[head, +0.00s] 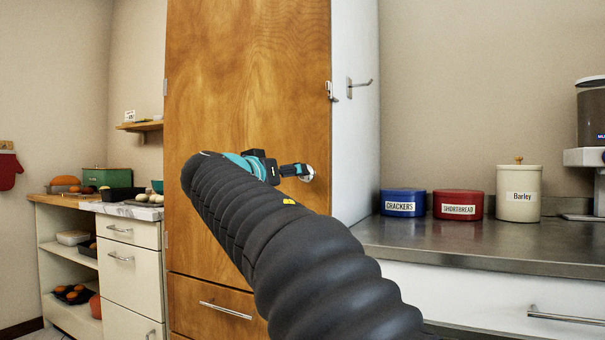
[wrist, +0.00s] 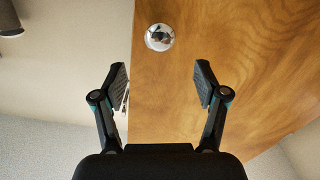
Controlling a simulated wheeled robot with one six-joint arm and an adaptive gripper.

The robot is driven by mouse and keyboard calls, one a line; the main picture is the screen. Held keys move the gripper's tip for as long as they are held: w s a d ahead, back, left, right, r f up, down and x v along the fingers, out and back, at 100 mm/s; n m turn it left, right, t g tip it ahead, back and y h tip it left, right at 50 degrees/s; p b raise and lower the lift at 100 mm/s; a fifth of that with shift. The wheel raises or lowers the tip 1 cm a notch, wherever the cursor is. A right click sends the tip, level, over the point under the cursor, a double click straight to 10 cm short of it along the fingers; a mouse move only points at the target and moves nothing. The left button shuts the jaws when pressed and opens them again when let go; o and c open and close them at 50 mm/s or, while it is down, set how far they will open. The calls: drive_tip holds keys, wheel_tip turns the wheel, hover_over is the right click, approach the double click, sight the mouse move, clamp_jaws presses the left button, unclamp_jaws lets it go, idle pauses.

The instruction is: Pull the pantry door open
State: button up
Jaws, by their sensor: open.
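The pantry door (head: 240,70) is a tall wooden panel on a white-sided cabinet, and it looks shut. It also fills the right of the wrist view (wrist: 235,45). Its round shiny knob (head: 308,174) sits near the door's right edge, partly behind my gripper (head: 293,170) in the head view. In the wrist view the knob (wrist: 160,37) shows whole, beyond the fingertips and about midway between them. My gripper (wrist: 161,83) is open with nothing between its fingers. How far the fingertips are from the knob is hard to tell.
A small metal latch piece (head: 330,91) is at the door's right edge, with a hook (head: 359,86) on the side panel. A wooden drawer (head: 215,305) lies below. A counter (head: 480,245) with canisters is at right; a white drawer unit (head: 130,265) is at left.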

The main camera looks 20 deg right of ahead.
drive_tip(key=p+x, duration=0.1)
drive_tip(key=x, duration=0.9)
drive_tip(key=shift+p, duration=0.35)
drive_tip(key=shift+c, duration=0.3)
clamp_jaws()
